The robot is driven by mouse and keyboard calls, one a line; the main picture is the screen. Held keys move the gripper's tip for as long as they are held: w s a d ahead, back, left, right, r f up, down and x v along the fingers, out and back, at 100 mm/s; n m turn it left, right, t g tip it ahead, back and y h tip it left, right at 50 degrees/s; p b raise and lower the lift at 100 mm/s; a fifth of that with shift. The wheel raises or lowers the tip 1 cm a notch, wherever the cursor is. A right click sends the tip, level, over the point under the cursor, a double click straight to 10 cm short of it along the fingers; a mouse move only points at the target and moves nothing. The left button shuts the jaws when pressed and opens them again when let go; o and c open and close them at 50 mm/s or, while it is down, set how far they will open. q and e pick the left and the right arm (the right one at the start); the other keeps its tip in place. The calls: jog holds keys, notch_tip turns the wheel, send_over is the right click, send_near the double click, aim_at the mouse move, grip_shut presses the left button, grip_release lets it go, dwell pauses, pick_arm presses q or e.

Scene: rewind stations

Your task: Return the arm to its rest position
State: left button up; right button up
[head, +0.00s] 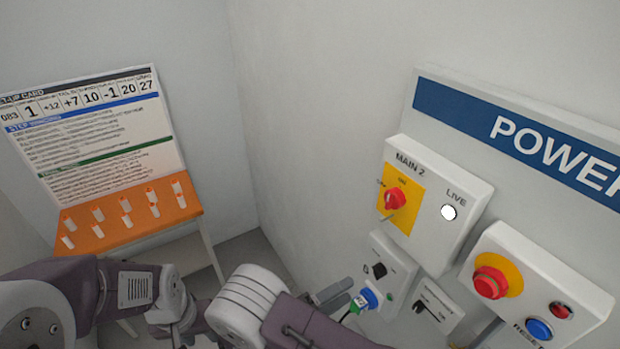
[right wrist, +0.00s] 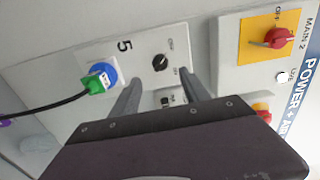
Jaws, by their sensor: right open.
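My right gripper (head: 338,298) is open in front of the power wall. In the right wrist view its two fingers (right wrist: 158,82) stand apart with nothing between them, pointing toward a small panel (right wrist: 140,62) marked 5 with a black knob (right wrist: 160,63). A blue and green plug (right wrist: 100,78) with a black cable sits on that panel, left of the fingers; the head view shows it too (head: 366,299). I cannot tell from the pictures whether a finger touches the panel. My left arm is low at the left of the head view; its fingers cannot be made out.
A MAIN 2 box (head: 465,195) with a red rotary switch (head: 396,198) and a lit white LIVE lamp (head: 448,213) is above the panel. A box with a red emergency button (head: 490,284) is to its right. An orange table (head: 105,235) with a setup card (head: 95,140) stands at left.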

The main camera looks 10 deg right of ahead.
jog(key=s+d+f+m+g+y+b, duration=0.2)
jog(key=s+f+m+g+y+b, duration=0.25)
jog(key=m, duration=0.85)
jog(key=s+d+f+m+g+y+b, duration=0.1)
jog(key=s+d+f+m+g+y, duration=0.35)
jog(key=m, duration=0.85)
jog(key=w+a+m+t+y, duration=0.1)
jog(key=m+y, duration=0.1)
jog(key=m, duration=0.3)
jog(key=w+r+m+t+y+b, duration=0.1)
jog(key=w+m+y, duration=0.1)
jog(key=m, duration=0.3)
jog(key=w+a+m+t+y, duration=0.1)
jog(key=m+y, duration=0.2)
jog(key=m, duration=0.2)
jog(key=shift+w+a+r+y+b, duration=0.2)
jog(key=shift+a+r+y+b, duration=0.15)
jog(key=shift+y+b, duration=0.05)
